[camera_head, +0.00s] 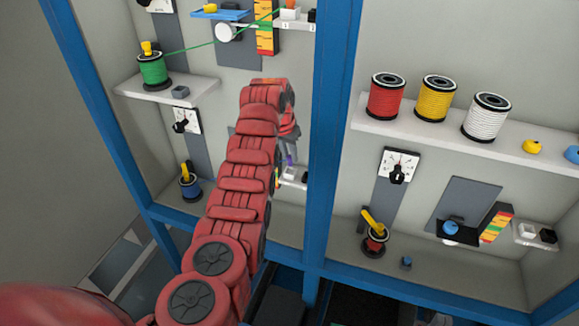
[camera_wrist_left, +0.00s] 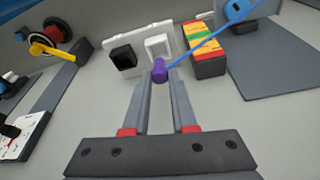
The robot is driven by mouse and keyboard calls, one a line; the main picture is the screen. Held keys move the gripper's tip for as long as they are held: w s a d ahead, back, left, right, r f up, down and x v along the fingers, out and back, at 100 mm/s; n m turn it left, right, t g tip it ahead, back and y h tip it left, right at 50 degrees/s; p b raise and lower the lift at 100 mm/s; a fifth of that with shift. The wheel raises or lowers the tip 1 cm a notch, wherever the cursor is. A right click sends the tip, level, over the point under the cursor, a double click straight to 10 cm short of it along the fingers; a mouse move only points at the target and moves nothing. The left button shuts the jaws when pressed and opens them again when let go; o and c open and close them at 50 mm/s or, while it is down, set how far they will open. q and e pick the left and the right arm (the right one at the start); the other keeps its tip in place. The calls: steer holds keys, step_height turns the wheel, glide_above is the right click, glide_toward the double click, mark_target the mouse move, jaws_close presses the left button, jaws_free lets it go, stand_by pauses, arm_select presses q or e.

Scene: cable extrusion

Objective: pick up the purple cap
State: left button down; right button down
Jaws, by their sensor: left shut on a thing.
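The purple cap (camera_wrist_left: 159,73) is between the fingertips of my left gripper (camera_wrist_left: 160,82) in the left wrist view, and the fingers are closed on it. A blue cable runs close by the cap to the upper right; I cannot tell whether they touch. In the head view a small bit of purple cap (camera_head: 289,159) shows beside my red left arm, which hides most of the left gripper. My right gripper is not in view.
Behind the cap, a white panel holds a black button (camera_wrist_left: 123,57) and a white button (camera_wrist_left: 158,46). A striped green, yellow and red block (camera_wrist_left: 207,48) stands to its right. In the head view, blue frame posts (camera_head: 333,130) and a shelf with red, yellow and white spools (camera_head: 438,97) are to the right.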

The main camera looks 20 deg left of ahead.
arm_select(q)
steer(key=shift+s+f, duration=0.25)
steer(key=shift+s, duration=0.4)
steer(key=s+a+r+p, duration=0.1)
steer(key=s+p, duration=0.4)
steer(key=s, duration=0.9)
steer(key=shift+s+a+r, duration=0.25)
steer(key=shift+s+r, duration=0.1)
steer(key=shift+s, duration=0.05)
